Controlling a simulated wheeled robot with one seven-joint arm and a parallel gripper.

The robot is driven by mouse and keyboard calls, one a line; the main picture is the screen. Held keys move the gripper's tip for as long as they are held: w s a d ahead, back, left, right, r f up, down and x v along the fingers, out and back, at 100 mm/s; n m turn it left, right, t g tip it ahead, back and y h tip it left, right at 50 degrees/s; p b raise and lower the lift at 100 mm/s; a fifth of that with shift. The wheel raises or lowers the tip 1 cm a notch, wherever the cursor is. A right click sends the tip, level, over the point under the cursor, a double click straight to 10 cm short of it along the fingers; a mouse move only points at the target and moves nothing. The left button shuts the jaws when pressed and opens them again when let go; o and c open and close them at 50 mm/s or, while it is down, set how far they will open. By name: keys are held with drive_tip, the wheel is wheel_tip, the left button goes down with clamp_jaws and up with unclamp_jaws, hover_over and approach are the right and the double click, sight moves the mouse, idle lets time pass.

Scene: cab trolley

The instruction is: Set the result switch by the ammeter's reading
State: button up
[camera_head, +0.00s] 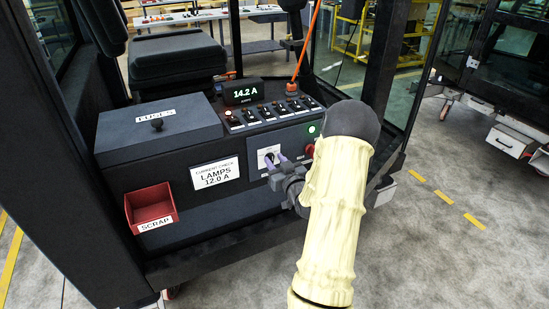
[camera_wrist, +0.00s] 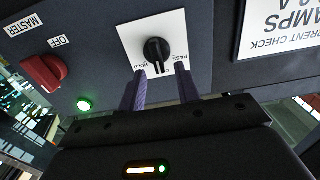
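The ammeter (camera_head: 243,92) on top of the console reads 14.2 A. A card (camera_head: 216,175) on the console front reads CURRENT CHECK, LAMPS 12.0 A. The result switch is a black knob (camera_wrist: 157,52) on a white plate (camera_wrist: 130,36), upside down in the wrist view. One label beside it reads HOLD; the other lettering near the fingers is partly hidden. The knob's ridge runs nearly up and down in that view. My gripper (camera_wrist: 161,87) is open and empty, its purple fingers spread at the knob's lower side. It also shows in the head view (camera_head: 277,166), in front of the plate.
A red MASTER switch (camera_wrist: 44,71) and a lit green lamp (camera_wrist: 84,105) sit beside the plate. A row of small switches (camera_head: 272,112) lies on the console top. A lidded box (camera_head: 158,130) and a red SCRAP bin (camera_head: 150,205) are at left. Cab posts flank the console.

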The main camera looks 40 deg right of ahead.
drive_tip(key=shift+w+d, duration=0.1)
drive_tip(key=shift+w, duration=0.4)
drive_tip(key=shift+c, duration=0.4)
clamp_jaws()
